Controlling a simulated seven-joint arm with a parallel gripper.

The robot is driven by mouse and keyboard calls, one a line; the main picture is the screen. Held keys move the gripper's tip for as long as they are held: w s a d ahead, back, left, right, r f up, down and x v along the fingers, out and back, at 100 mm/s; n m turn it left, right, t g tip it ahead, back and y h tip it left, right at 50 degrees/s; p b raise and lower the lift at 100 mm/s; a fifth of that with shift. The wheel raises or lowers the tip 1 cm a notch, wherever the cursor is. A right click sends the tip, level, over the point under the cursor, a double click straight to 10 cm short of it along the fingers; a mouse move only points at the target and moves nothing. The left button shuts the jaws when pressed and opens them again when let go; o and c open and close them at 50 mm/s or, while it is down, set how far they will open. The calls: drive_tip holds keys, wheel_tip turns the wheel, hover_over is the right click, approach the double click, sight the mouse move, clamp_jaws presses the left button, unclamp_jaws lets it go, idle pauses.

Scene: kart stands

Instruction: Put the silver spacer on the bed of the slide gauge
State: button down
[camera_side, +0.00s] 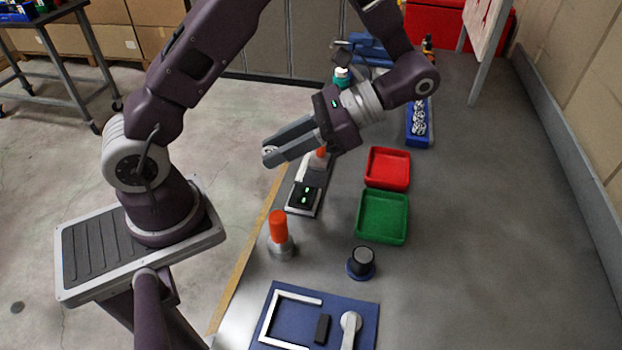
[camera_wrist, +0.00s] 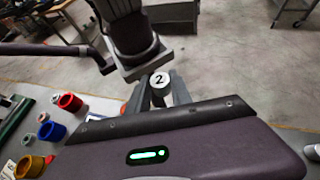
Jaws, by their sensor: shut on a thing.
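My gripper (camera_side: 270,151) is raised above the left edge of the bench, pointing left and tilted down. It is shut on the silver spacer (camera_wrist: 160,80), whose round end marked "2" shows between the fingers in the wrist view. In the side view only a small bit of the spacer shows at the fingertips. What looks like the slide gauge (camera_side: 304,199), a grey device with a lit green display, lies on the bench below and right of the fingertips, apart from the spacer. My arm partly hides its far end, so its bed is hard to make out.
A red tray (camera_side: 388,167) and a green tray (camera_side: 382,217) stand right of the gauge. An orange-topped post (camera_side: 279,230), a dark knob (camera_side: 361,262) and a blue plate (camera_side: 330,302) with a white bracket lie nearer. The bench's right side is clear.

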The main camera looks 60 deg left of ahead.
drive_tip(key=w+a+r+m+t+y, duration=0.4)
drive_tip(key=w+r+m+t+y, duration=0.3)
drive_tip(key=m+t, duration=1)
drive_tip(key=shift+m+g+h, duration=0.3)
drive_tip(key=shift+m+g, duration=0.2)
drive_tip(key=f, duration=0.6)
drive_tip(key=w+f, duration=0.1)
drive_tip(key=f, duration=1.3)
drive_tip(key=shift+w+d, duration=0.15)
drive_tip(key=shift+f, duration=0.15)
drive_tip(key=c, duration=1.1)
unclamp_jaws()
drive_tip(key=shift+c, duration=0.2)
